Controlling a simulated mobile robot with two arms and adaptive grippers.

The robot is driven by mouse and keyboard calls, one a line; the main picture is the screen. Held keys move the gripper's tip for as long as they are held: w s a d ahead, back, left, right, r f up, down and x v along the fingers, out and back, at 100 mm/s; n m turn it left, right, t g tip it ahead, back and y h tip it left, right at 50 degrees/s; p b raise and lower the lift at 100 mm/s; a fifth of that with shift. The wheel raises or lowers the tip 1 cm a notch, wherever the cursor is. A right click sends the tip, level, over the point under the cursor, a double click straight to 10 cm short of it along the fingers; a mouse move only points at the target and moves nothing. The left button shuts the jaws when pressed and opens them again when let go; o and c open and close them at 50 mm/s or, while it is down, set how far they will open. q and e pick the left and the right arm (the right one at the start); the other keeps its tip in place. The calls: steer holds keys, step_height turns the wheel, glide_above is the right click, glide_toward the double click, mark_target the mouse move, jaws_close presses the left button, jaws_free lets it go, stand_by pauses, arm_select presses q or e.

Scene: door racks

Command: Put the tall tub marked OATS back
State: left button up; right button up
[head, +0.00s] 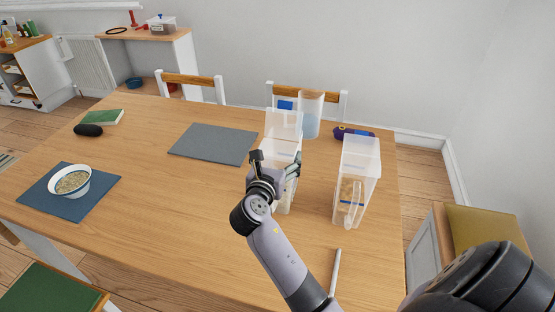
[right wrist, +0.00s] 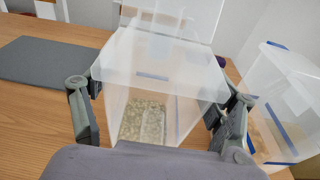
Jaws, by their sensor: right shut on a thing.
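A tall clear tub (head: 283,188) stands upright at the right part of the table, its clear lid (head: 284,124) raised at the back. The right wrist view shows the tub (right wrist: 190,86) from close, with pale flakes like oats (right wrist: 143,118) low inside. My right gripper (head: 275,165) is shut on this tub, a finger on each side near the top. The fingers also show in the right wrist view (right wrist: 158,98). No OATS marking can be read. A second clear tub (head: 362,160) with a blue strip stands apart to the right. My left gripper is out of view.
A purple object (head: 352,132) lies behind the second tub. A pale rod (head: 335,272) lies in front. A grey mat (head: 213,144) and a bowl (head: 70,180) are left; the table's middle is clear.

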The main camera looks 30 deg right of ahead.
steer(key=shift+f, duration=0.1)
steer(key=o, duration=1.9)
steer(key=shift+f, duration=0.1)
steer(key=shift+o, duration=0.2)
steer(key=shift+r, duration=0.2)
steer(key=p+v, duration=0.5)
steer(key=v, duration=0.7)
steer(key=shift+s, duration=0.1)
